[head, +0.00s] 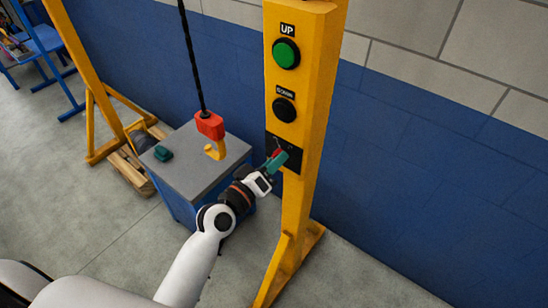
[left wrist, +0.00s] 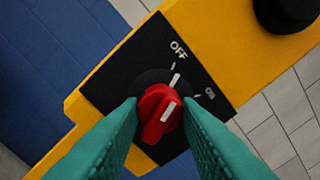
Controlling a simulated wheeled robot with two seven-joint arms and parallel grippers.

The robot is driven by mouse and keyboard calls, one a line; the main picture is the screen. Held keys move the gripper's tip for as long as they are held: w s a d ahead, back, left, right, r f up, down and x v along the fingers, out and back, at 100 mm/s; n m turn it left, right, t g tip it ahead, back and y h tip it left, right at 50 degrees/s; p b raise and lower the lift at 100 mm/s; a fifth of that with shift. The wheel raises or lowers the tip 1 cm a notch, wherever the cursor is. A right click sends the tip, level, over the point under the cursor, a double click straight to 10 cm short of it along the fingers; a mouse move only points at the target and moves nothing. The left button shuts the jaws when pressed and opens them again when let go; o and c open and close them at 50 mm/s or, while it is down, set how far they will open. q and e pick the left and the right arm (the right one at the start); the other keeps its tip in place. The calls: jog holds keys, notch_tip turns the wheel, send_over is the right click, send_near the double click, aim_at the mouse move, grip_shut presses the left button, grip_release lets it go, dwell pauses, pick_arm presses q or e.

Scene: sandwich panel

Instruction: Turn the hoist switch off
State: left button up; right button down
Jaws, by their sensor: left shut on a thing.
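The hoist switch is a red rotary knob (left wrist: 160,112) on a black plate (left wrist: 118,90) with OFF and ON labels. In the left wrist view its white pointer mark lies close to the OFF tick, away from the ON tick. In the head view the black plate (head: 293,165) is low on the yellow post, and the knob is mostly hidden by my gripper. My left gripper (head: 279,160) has teal fingers, one on each side of the knob, shut on it; it also shows in the left wrist view (left wrist: 160,118). My right gripper is not in view.
The yellow post (head: 309,110) also carries a green UP button (head: 286,53) and a black DOWN button (head: 284,109). Left of it, a red hoist block (head: 210,125) with a yellow hook hangs over a grey-topped blue cabinet (head: 185,175). Floor at front right is clear.

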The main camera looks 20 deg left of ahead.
pick_arm(q)
jog(key=shift+r+n+p, duration=0.1)
jog(key=shift+n+p, duration=0.25)
jog(key=shift+n, duration=0.75)
jog(key=o, duration=1)
jog(key=shift+s, duration=0.1)
jog(key=shift+b+v, duration=1.85)
jog(key=shift+v, duration=4.05)
